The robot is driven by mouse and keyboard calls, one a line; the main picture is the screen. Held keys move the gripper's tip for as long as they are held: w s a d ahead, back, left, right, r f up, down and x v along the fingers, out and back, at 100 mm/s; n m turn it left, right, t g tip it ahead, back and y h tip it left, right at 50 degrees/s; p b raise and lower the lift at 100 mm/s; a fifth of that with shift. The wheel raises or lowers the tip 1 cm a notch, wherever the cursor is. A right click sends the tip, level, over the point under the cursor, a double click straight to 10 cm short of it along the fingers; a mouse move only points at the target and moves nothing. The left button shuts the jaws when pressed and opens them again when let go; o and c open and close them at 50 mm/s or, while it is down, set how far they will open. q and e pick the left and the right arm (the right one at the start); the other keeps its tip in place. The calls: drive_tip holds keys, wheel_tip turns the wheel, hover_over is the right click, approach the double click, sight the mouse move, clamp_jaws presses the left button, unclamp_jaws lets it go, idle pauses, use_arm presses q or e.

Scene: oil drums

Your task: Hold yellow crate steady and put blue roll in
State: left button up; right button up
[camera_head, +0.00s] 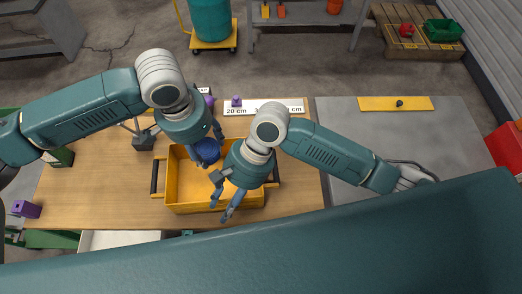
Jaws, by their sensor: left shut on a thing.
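The yellow crate (185,195) sits on the wooden table, with a dark handle at its left and right ends. My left gripper (212,150) is shut on the blue roll (207,151), which shows over the back part of the crate. I cannot tell whether the roll touches the crate floor. My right gripper (222,210) is in front of the crate's right part, fingers spread and pointing down toward its front wall. It looks empty, and I cannot tell whether it touches the crate. My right wrist hides part of the crate's right side.
A white measuring strip (281,107) and a small purple piece (236,101) lie behind the crate. A purple block (26,209) is at the table's left edge. The grey surface (345,125) to the right is mostly clear, with a yellow plate (375,104) at its back.

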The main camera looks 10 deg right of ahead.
drive_tip(key=w+d+n+t+h, duration=0.1)
drive_tip(key=w+d+h, duration=0.1)
drive_tip(key=w+d, duration=0.1)
drive_tip(key=w+d+n+t+h, duration=0.1)
drive_tip(key=w+d+n, duration=0.1)
drive_tip(key=w+d, duration=0.2)
drive_tip(key=w+d+n+t+h, duration=0.1)
drive_tip(key=w+d+n+h, duration=0.1)
drive_tip(key=w+d, duration=0.2)
drive_tip(key=shift+w+d+f+h, duration=0.1)
drive_tip(key=shift+w+d+h, duration=0.05)
drive_tip(key=shift+w, duration=0.3)
drive_tip(key=shift+w+d+f+h, duration=0.1)
drive_tip(key=shift+w+h, duration=0.05)
drive_tip(key=shift+w, duration=0.3)
drive_tip(key=shift+n, duration=0.3)
wheel_tip(320, 180, down, 12)
drive_tip(key=shift+w+d+r, duration=0.1)
clamp_jaws()
